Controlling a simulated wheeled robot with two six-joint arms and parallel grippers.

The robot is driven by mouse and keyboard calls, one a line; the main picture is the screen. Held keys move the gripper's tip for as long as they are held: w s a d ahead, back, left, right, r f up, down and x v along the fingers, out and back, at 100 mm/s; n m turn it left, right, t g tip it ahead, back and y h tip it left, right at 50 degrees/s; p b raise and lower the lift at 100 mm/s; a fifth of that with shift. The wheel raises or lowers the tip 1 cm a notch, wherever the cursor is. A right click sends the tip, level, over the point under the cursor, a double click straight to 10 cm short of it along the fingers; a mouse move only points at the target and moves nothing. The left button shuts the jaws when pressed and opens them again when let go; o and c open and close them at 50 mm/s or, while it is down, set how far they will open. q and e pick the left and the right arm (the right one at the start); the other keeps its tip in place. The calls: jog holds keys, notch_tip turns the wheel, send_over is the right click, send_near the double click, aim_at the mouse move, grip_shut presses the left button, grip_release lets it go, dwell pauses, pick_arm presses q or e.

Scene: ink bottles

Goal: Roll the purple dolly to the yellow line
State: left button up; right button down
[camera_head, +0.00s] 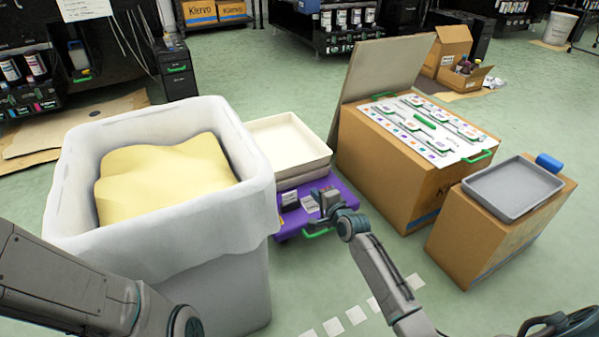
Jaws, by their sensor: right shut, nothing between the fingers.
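The purple dolly (345,189) stands on the floor in the middle, just right of the white bin. Cream trays (288,143) are stacked on its far part, and a small dark labelled box (290,200) sits near its left side. A green handle (318,233) is at its near edge. My right gripper (322,196) is shut and empty over the near part of the dolly, beyond the handle; whether it touches anything is unclear. My left arm comes in at the lower left, with its gripper out of view. No yellow line shows; a dashed white line (356,315) lies on the near floor.
The tall white bin (254,150) with yellow contents crowds the dolly's left. A cardboard box (385,165) with a printed sheet and a smaller box (455,240) with a grey tray stand right. Green floor between the dolly and the dashed line looks clear except for my right arm.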

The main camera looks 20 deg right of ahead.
jog(key=w, duration=0.1)
jog(key=b, duration=0.6)
send_near(292, 167)
jog(key=f, duration=0.2)
jog(key=b+x, duration=0.2)
jog(key=r+b+x, duration=0.1)
jog(key=b+x, duration=0.1)
jog(key=x, duration=0.1)
jog(key=shift+w+r, duration=0.1)
jog(key=shift+w, duration=0.1)
jog(key=shift+w+a+r+b, duration=0.1)
jog(key=shift+w+r+b, duration=0.1)
jog(key=shift+w+b, duration=0.4)
